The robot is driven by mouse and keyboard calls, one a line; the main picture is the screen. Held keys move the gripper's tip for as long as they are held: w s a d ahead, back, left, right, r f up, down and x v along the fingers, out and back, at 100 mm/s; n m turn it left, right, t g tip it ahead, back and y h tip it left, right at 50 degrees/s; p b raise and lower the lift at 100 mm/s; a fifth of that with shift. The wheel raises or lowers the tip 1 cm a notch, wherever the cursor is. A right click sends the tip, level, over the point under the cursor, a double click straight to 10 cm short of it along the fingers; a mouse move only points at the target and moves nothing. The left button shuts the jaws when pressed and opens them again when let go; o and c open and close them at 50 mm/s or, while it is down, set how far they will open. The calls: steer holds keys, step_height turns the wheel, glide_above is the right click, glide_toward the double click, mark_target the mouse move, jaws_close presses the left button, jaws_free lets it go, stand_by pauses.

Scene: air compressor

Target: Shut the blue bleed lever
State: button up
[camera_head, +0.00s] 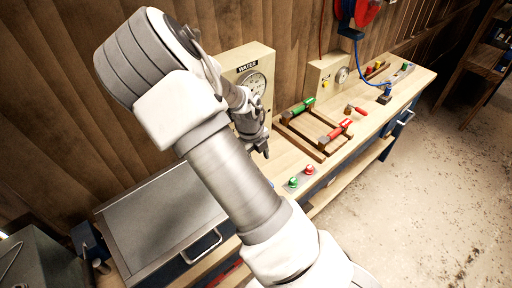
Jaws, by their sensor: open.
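My gripper (262,150) is at the end of my arm, low in front of the beige WATER gauge panel (258,54), with its small dark fingers pointing down. It is open and no object shows between the fingers. I cannot clearly make out a blue bleed lever. A small blue piece (385,97) sits on the far right part of the bench at the end of a blue hose, well apart from my gripper; I cannot tell if it is the lever. My arm hides part of the bench and the WATER panel.
The wooden bench (347,152) carries a wooden frame with green and red-handled tools (342,130), and red and green buttons (309,169) near the front edge. A smaller gauge panel (323,71) stands behind. A grey lidded box (150,222) is at left. Floor at right is clear.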

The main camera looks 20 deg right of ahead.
steer(key=r, duration=0.2)
steer(key=a+r, duration=0.1)
steer(key=r, duration=0.2)
steer(key=shift+s+r, duration=0.1)
steer(key=shift+s, duration=0.1)
